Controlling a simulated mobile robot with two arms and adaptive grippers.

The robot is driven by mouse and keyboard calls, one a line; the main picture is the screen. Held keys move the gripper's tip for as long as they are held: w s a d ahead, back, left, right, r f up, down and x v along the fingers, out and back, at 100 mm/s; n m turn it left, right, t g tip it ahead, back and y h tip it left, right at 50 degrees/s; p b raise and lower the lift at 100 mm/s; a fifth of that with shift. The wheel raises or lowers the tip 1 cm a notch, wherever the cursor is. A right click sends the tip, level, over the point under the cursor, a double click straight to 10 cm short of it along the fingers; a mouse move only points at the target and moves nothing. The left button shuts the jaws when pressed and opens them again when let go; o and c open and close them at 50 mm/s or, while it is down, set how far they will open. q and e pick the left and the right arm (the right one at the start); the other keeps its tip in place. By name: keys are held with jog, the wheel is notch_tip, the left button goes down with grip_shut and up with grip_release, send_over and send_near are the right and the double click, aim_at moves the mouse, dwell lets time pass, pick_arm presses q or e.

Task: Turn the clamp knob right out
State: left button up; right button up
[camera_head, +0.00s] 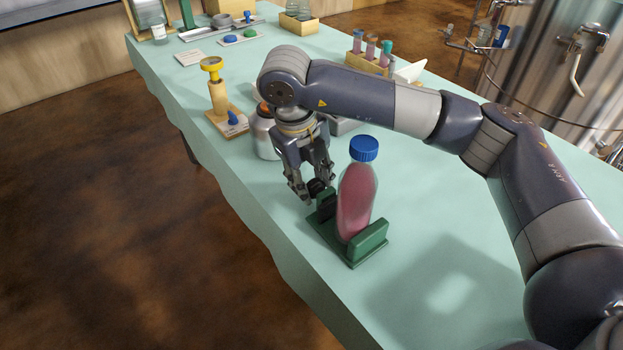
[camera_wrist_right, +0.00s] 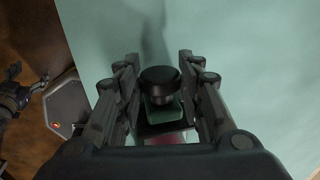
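The black clamp knob (camera_head: 316,186) sits at the far-left end of a green clamp (camera_head: 345,250) on the table. The clamp stands around a bottle (camera_head: 355,200) with pink contents and a blue cap, which leans slightly. My right gripper (camera_head: 317,188) points down at the knob with one finger on each side. In the right wrist view the knob (camera_wrist_right: 160,82) lies between the fingertips (camera_wrist_right: 160,75); whether they touch it I cannot tell.
A wooden stand with a yellow top (camera_head: 214,75) and a silver jar (camera_head: 263,135) stand beyond my right gripper. A rack of tubes (camera_head: 368,58) is farther back. The table's edge runs close on the left; the table right of the clamp is clear.

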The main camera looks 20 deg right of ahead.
jog(key=shift+c, duration=1.1)
jog(key=y, duration=0.1)
jog(key=g+y, duration=0.1)
jog(key=shift+w+d+y+b, duration=0.15)
jog(key=shift+d+y+b, duration=0.15)
jog(key=shift+y+b, duration=0.1)
jog(key=y, duration=0.1)
jog(key=g+y, duration=0.1)
jog(key=shift+d+y, duration=0.2)
jog(key=shift+y, duration=0.1)
jog(key=shift+w+y, duration=0.1)
jog(key=shift+y, duration=0.3)
pick_arm(q)
jog(key=shift+w+r, duration=0.1)
jog(key=shift+r, duration=0.7)
pick_arm(e)
jog(key=shift+d+g+y, duration=0.1)
jog(key=shift+g+y, duration=0.2)
jog(key=shift+y, duration=0.1)
pick_arm(q)
jog(key=shift+w, duration=0.1)
jog(key=shift+r, duration=0.1)
pick_arm(e)
jog(key=o, duration=1.1)
